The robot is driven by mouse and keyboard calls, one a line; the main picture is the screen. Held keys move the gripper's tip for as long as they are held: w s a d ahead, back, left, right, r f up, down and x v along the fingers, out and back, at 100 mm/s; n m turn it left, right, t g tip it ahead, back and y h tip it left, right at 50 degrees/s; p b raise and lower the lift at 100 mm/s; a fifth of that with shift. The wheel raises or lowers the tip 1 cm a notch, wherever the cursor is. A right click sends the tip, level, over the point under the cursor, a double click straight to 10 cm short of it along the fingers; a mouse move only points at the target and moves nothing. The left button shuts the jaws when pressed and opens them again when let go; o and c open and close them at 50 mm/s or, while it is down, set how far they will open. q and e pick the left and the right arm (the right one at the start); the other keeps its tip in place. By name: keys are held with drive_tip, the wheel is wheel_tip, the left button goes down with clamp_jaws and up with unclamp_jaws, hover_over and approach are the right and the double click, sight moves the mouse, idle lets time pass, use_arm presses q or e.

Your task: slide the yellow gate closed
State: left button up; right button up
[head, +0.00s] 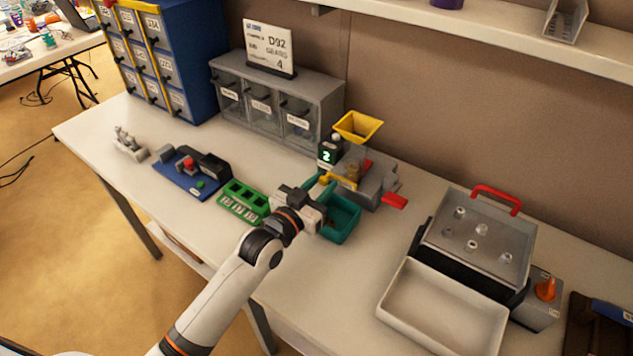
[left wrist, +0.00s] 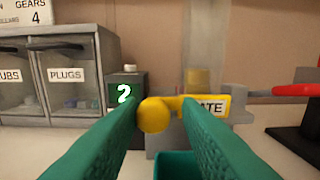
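The yellow gate (head: 343,182) is on the front of a grey dispenser (head: 378,180), below its yellow hopper (head: 358,126). In the left wrist view the gate (left wrist: 208,105) has a label that reads in part "ATE", and a round yellow knob (left wrist: 153,116) at its left end. My left gripper (left wrist: 160,106) is open, with its green fingers on either side of the knob; I cannot tell whether they touch it. In the head view the left gripper (head: 319,184) is at the dispenser's front left. My right gripper is not in view.
A teal bin (head: 344,225) stands below the gate. A display (head: 327,154) reading 2 stands left of the dispenser, and a red lever (head: 394,201) sticks out at its right. A green tray (head: 243,199) lies left; a white tray (head: 440,310) lies front right.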

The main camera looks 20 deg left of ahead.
use_arm(q)
drive_tip(key=shift+o, duration=0.9)
drive_tip(key=shift+d, duration=0.1)
drive_tip(key=shift+s+a, duration=0.2)
drive_tip(key=shift+a, duration=0.05)
drive_tip(key=b+v, duration=0.1)
drive_tip(key=v, duration=1)
drive_tip(key=shift+s, duration=0.3)
